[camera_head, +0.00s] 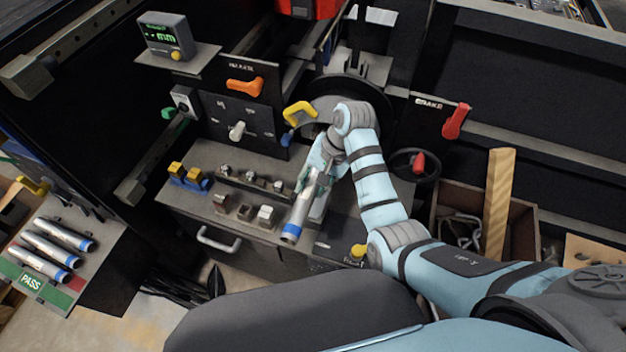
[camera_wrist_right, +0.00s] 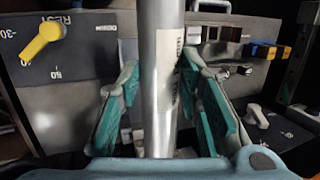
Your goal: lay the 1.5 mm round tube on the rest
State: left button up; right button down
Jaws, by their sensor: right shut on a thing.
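A silver round tube with a blue band at its lower end (camera_head: 297,217) is in my right gripper (camera_head: 314,184), held at a slant over the grey bench top. In the right wrist view the tube (camera_wrist_right: 158,75) stands between the green finger pads, which are shut on it. It bears a pale label, too small to read, so I cannot tell its size. I cannot make out the rest's support itself. My left gripper is out of view.
Several blue-ended tubes lie on a rack (camera_head: 30,283) marked PASS at the left. Small metal blocks (camera_head: 244,212) and a blue-and-yellow piece (camera_head: 188,176) stand on the bench. A handwheel (camera_head: 416,164) and a box with a wooden bar (camera_head: 497,205) are at the right.

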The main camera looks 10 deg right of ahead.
jog(key=shift+r, duration=0.1)
jog(key=shift+w+d+t, duration=0.15)
jog(key=shift+w+t, duration=0.05)
jog(key=shift+t, duration=0.2)
jog(key=w+d+f+b, duration=0.1)
jog(key=w+b, duration=0.1)
jog(key=w+d+f+b, duration=0.1)
jog(key=f+b, duration=0.1)
jog(key=w+d+f+b, duration=0.1)
jog(key=w+b, duration=0.1)
jog(key=shift+w+d+f, duration=0.3)
jog(key=shift+w+d, duration=0.05)
jog(key=shift+w+f, duration=0.1)
jog(key=shift+f, duration=0.65)
jog(key=shift+f+b, duration=0.3)
jog(key=shift+f, duration=0.35)
jog(key=c, duration=1.1)
grip_release()
jog(key=shift+o, duration=0.2)
